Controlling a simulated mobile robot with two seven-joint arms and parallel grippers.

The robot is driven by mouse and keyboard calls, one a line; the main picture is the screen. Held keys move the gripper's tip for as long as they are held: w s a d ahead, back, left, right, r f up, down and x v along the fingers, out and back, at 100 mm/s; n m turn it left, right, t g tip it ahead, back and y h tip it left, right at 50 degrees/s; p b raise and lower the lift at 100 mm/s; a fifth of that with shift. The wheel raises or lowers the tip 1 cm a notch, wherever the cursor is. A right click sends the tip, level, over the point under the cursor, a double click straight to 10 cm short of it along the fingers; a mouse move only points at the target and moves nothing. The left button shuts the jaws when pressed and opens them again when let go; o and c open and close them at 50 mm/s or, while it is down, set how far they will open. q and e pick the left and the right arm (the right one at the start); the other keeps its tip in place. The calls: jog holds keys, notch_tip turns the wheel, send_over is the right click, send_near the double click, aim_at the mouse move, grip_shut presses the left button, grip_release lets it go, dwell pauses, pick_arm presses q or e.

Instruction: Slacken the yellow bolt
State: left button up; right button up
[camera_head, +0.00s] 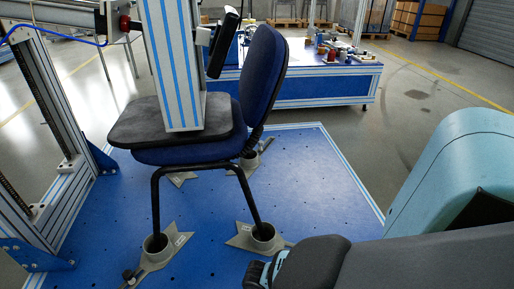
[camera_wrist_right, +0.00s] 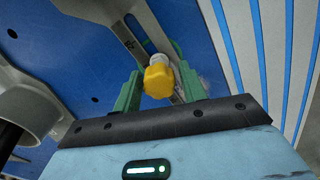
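The yellow bolt (camera_wrist_right: 158,80) shows in the right wrist view, at a slot in a grey metal foot clamp (camera_wrist_right: 150,30) on the blue plate. My right gripper (camera_wrist_right: 157,76) has its two green fingers apart, one on each side of the bolt. A gap shows between the bolt and the left finger; the right finger is close to the bolt, and I cannot tell whether it touches. In the head view my right arm comes in at the lower right and hides the bolt. My left gripper is not in view.
An office chair (camera_head: 263,75) stands with its legs in grey foot clamps (camera_head: 262,238) on the blue platform (camera_head: 310,180). A striped column (camera_head: 172,65) presses on its seat. A frame post (camera_head: 50,100) stands at left. A workbench (camera_head: 310,87) is behind.

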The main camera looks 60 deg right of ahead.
jog(key=shift+o, duration=0.8)
jog(key=shift+r+m+p, duration=0.1)
jog(key=shift+m+p, duration=0.35)
jog(key=shift+m, duration=1.65)
jog(key=m+p, duration=0.1)
jog(key=m, duration=0.2)
jog(key=shift+m, duration=0.5)
